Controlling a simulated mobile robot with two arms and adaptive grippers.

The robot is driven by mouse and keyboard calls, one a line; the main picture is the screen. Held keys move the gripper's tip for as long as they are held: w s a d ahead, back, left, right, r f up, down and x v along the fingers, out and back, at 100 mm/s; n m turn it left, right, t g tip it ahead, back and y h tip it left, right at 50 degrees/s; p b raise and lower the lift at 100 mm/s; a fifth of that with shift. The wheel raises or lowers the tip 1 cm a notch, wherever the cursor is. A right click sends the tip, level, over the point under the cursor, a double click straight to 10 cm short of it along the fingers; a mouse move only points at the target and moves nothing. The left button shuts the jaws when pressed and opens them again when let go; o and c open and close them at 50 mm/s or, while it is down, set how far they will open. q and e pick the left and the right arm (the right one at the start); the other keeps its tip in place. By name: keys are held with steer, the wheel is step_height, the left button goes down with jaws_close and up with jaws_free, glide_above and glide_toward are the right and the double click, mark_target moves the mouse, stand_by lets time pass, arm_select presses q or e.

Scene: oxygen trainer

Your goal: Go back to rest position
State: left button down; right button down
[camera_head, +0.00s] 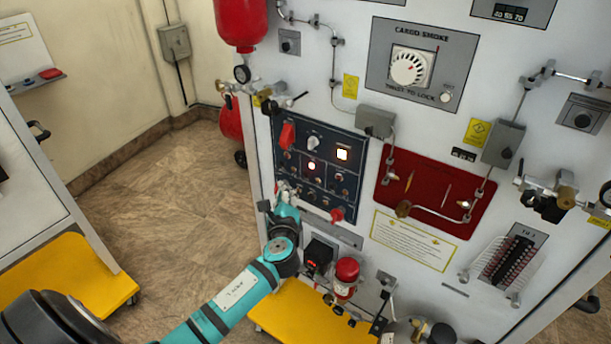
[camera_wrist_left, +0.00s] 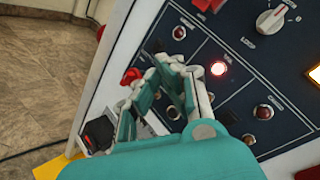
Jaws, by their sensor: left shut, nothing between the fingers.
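My left arm comes in from the lower left in the head view. Its gripper (camera_head: 283,190) is in front of the lower left part of the dark blue control panel (camera_head: 322,143). In the left wrist view the gripper's fingers (camera_wrist_left: 165,75) are close together and hold nothing. They point at the panel (camera_wrist_left: 237,85), near its lit red lamp (camera_wrist_left: 218,68) and its dark round buttons. I cannot tell whether the fingertips touch the panel. My right gripper is in neither view.
The white trainer cabinet (camera_head: 330,65) stands close ahead with valves, pipes and a red bottle (camera_head: 241,22) jutting out. A red cylinder (camera_head: 346,277) sits near the arm. A yellow base (camera_head: 290,314) lies low. Tiled floor (camera_head: 185,205) is open at the left.

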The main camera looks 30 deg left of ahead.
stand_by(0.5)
arm_select(q)
steer(key=s+d+f+n+g+h+b, duration=0.1)
steer(key=s+d+f+n+g+h, duration=0.15)
steer(key=s+f, duration=0.7)
steer(key=s+d+f+n+g+h+b, duration=0.1)
steer(key=s+d+f+n+g+h, duration=0.15)
steer(key=f, duration=1.35)
steer(key=s+d+f+n+g+h, duration=0.1)
steer(key=s+f+n+g, duration=0.15)
steer(key=s+f, duration=0.7)
steer(key=s+d+f+n+g+h, duration=0.1)
steer(key=s+d+f+n+g, duration=0.1)
steer(key=s+f, duration=0.4)
steer(key=s+d+f+n+g+h+b, duration=0.1)
steer(key=s+d+f+n+g, duration=0.1)
steer(key=s+f, duration=0.5)
steer(key=s+d+f+n+g+h+b, duration=0.1)
steer(key=s+d+f+n, duration=0.3)
steer(key=s, duration=1.2)
step_height(320, 180, down, 4)
steer(key=shift+s+d+r+n+g, duration=0.15)
steer(key=shift+d+r+n+g, duration=0.2)
steer(key=shift+n, duration=0.4)
